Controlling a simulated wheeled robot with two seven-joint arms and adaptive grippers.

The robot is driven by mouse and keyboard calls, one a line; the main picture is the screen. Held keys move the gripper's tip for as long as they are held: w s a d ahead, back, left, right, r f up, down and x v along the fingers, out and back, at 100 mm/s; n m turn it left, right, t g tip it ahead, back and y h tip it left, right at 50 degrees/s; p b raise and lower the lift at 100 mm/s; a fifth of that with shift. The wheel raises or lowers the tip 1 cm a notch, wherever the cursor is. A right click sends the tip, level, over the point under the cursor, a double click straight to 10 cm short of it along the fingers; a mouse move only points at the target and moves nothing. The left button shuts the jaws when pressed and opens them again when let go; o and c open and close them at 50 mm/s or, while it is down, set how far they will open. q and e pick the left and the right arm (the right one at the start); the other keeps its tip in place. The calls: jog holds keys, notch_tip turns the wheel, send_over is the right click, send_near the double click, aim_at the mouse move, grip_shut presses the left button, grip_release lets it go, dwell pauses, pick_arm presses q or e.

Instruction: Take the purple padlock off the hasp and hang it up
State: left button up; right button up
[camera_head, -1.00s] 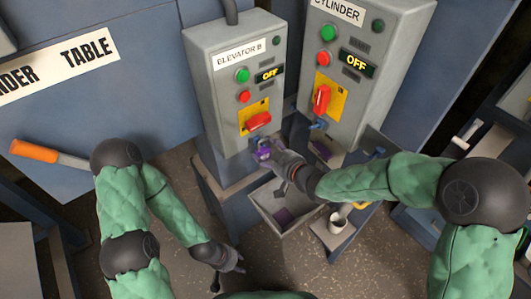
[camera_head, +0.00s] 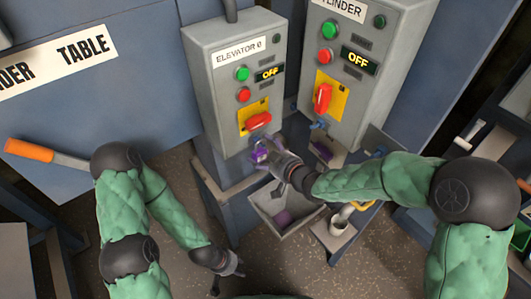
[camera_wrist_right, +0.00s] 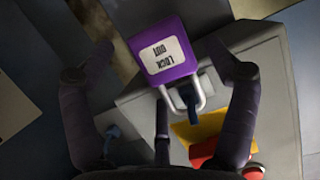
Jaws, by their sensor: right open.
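My right gripper (camera_head: 270,156) is at the padlock. In the wrist view its fingers (camera_wrist_right: 165,65) stand open on either side of the padlock, with gaps visible. My left gripper (camera_head: 228,278) is low in the picture, well away from the boxes, with its fingers apart and nothing seen between them.
A grey bin (camera_head: 265,212) holding something purple and a white mug (camera_head: 338,228) are below my right forearm. An orange-handled lever (camera_head: 30,150) is at left.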

jog(key=shift+r+p, duration=0.1)
jog(key=shift+p, duration=0.3)
jog(key=p+v, duration=0.3)
jog(key=v, duration=0.7)
jog(key=shift+d+r, duration=0.35)
jog(key=shift+r, duration=0.1)
